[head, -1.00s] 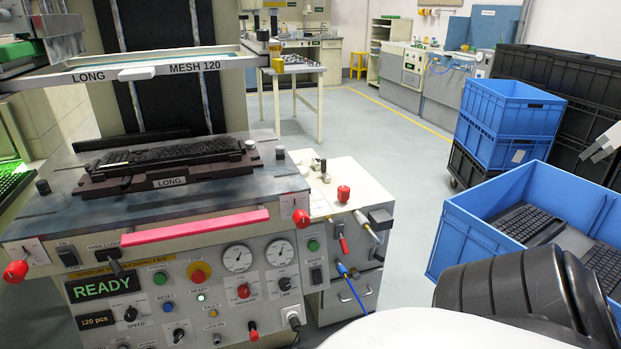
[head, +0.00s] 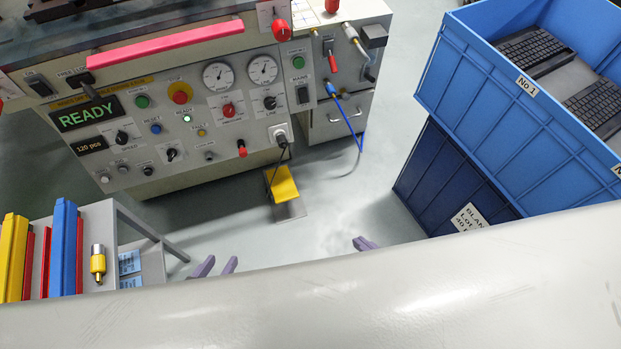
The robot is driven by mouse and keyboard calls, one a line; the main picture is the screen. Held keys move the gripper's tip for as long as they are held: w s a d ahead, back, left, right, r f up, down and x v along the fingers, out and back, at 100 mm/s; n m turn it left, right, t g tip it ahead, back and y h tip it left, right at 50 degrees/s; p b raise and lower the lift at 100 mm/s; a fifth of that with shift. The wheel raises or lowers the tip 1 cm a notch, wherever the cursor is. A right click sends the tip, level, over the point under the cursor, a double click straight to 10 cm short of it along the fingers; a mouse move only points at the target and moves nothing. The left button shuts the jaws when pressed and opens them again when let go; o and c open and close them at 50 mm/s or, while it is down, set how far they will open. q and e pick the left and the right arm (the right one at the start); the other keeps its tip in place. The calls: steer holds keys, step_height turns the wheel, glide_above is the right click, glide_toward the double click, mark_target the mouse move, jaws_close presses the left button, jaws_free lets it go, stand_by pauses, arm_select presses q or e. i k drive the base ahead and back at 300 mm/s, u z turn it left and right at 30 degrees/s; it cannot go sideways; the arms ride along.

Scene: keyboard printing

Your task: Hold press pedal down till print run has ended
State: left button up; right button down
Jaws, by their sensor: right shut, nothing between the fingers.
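The press pedal (head: 284,183) is a yellow plate on a metal base, on the floor below the front of the press. A dark cable runs from the press front down to it. Nothing is touching the pedal. My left gripper (head: 217,266) shows as two purple fingertips set apart, open and empty, below and left of the pedal in the picture. My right gripper (head: 364,243) shows as purple tips close together, shut and empty, below and right of the pedal. My own pale body hides the rest of both. The press display (head: 87,113) reads READY, with a green lamp lit.
A grey rack (head: 128,232) with coloured bars stands at the lower left. Blue crates (head: 500,105) with keyboards are stacked at the right. A blue hose (head: 347,119) hangs at the side cabinet. The floor around the pedal is clear.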

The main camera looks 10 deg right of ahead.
mark_target(283, 188)
steer(key=u, duration=0.45)
steer(key=i, duration=0.8)
steer(key=u, duration=0.3)
